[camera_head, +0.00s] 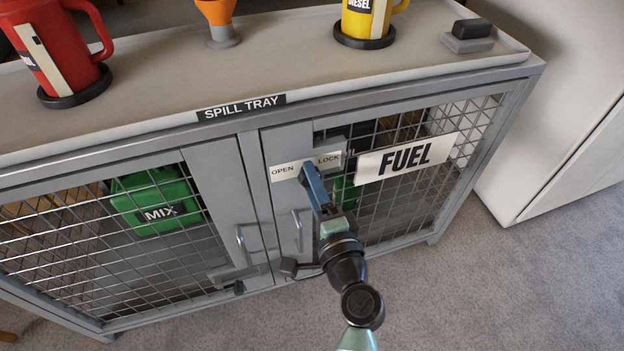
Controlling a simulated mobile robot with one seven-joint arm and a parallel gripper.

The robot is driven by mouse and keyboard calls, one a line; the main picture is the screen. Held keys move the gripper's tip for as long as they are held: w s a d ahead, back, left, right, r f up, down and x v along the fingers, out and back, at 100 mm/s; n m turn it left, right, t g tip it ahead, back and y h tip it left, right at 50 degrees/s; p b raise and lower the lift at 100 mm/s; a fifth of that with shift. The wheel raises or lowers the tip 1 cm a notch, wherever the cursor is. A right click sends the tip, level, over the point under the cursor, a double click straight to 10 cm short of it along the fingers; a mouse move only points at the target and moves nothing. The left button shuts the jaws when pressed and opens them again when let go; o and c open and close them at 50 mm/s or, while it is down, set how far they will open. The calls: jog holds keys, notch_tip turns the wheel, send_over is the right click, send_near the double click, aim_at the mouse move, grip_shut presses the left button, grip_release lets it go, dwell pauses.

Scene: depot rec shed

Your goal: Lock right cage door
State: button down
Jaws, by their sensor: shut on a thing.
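The right cage door (385,215) is a grey framed mesh door with a FUEL sign (407,157). It appears closed in the cabinet front. Near its top left is a white label (284,172) reading OPEN on the left and LOCK on the right. My gripper (313,178) reaches up from below to the label, between the two words. It is shut on the door's latch, which the blue fingers mostly hide. I cannot tell the latch's exact setting. The door's pull handle (298,230) is just left of my gripper.
The left cage door (220,200) stands beside it, with a green MIX can (152,195) behind its mesh. The spill tray (290,62) on top holds a red can (62,45), an orange funnel (218,14), a yellow diesel can (368,20) and a black-and-grey block (470,35). Carpet is clear at lower right.

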dwell(0.5)
jog(key=shift+c, duration=1.4)
grip_release()
jog(key=p+v, duration=0.1)
jog(key=v, duration=1.2)
